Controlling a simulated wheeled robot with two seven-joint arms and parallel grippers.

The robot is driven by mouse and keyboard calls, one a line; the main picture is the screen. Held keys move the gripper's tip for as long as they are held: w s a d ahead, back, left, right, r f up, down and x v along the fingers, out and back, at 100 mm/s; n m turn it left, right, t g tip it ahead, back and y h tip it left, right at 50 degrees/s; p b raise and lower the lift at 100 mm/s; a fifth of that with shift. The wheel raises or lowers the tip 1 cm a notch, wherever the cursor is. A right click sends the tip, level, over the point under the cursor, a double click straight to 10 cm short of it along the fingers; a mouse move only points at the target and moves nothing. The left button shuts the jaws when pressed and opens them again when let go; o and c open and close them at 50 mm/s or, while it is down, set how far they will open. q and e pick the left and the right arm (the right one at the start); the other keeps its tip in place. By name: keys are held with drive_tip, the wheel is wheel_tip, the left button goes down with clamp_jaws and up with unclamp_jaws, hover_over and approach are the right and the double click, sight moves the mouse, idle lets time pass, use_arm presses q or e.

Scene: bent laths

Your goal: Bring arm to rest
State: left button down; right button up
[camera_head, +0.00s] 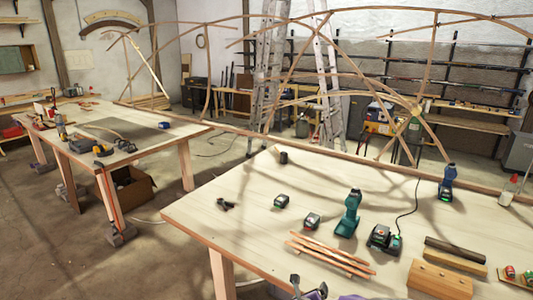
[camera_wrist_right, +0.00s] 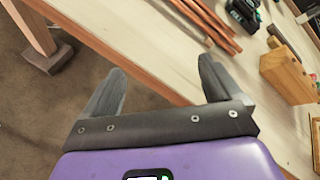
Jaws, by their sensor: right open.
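My right gripper (camera_head: 309,286) shows at the bottom edge of the head view, at the near edge of the workbench (camera_head: 230,205). In the right wrist view the gripper (camera_wrist_right: 158,82) has its two grey fingers wide apart with nothing between them. The bench edge and the floor show beyond the fingers. The purple gripper body fills the bottom of that view. Most of my right arm is hidden below the head view. My left arm and left gripper do not show in either view.
Thin wooden laths (camera_head: 330,255) lie on the bench near the gripper. A bent-lath frame rises behind. The bench's left part is mostly clear.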

drive_tip(key=s+a+f+n+g+y+b, duration=0.1)
drive_tip(key=s+f+n+g+y+b, duration=0.1)
drive_tip(key=s+f+n, duration=0.6)
drive_tip(key=s+f+n+g+y+b, duration=0.25)
drive_tip(key=f+n, duration=0.35)
drive_tip(key=f, duration=0.4)
drive_tip(key=s+a+f+n+g+y+b, duration=0.1)
drive_tip(key=s+f+n+g+y, duration=0.1)
drive_tip(key=s+f+n, duration=0.3)
drive_tip(key=s+a+f+n+g+y+b, duration=0.1)
drive_tip(key=s+f+n+g, duration=0.3)
drive_tip(key=s+n, duration=0.6)
drive_tip(key=s+a+f+y, duration=0.1)
drive_tip(key=s, duration=0.8)
drive_tip(key=shift+a+f+n+b, duration=0.15)
drive_tip(key=shift+a+n+b, duration=0.15)
drive_tip(key=shift+n+b, duration=0.1)
